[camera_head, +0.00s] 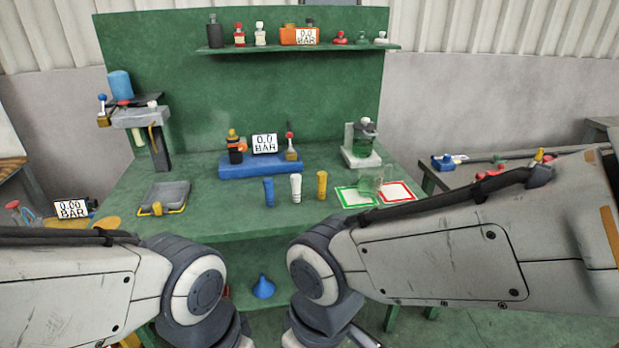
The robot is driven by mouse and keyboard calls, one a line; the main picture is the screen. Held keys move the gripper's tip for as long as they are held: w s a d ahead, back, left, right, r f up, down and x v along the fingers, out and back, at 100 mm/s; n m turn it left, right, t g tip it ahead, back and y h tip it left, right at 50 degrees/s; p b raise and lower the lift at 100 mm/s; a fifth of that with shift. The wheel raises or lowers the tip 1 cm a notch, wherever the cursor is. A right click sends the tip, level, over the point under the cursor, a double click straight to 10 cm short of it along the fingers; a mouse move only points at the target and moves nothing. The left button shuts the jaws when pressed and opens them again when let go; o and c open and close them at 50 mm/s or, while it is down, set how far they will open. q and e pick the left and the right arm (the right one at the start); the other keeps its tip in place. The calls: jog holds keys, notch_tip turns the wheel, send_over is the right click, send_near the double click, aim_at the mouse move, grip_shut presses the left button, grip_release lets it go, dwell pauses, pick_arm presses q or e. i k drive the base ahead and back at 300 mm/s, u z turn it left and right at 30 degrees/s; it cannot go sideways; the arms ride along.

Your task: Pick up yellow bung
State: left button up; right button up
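A yellow bung (321,185) stands upright on the green bench (240,217), at the right end of a short row. A white bung (296,187) stands to its left, and a blue bung (268,191) stands left of the white one. The yellow bung is in plain view, with nothing touching it. Both of my arms show in the foreground as large bent links. My grippers lie outside the picture, so their fingers cannot be seen.
A grey tray (165,195) lies at the bench's left. A blue block with a gauge (264,144) stands behind the bungs. Green- and red-framed cards and a clear beaker (368,181) are to the right. A blue funnel (263,287) sits below the bench top.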

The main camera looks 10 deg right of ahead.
aim_at(232, 133)
jog(key=z, duration=0.3)
jog(key=i, duration=1.3)
jog(key=u, duration=0.1)
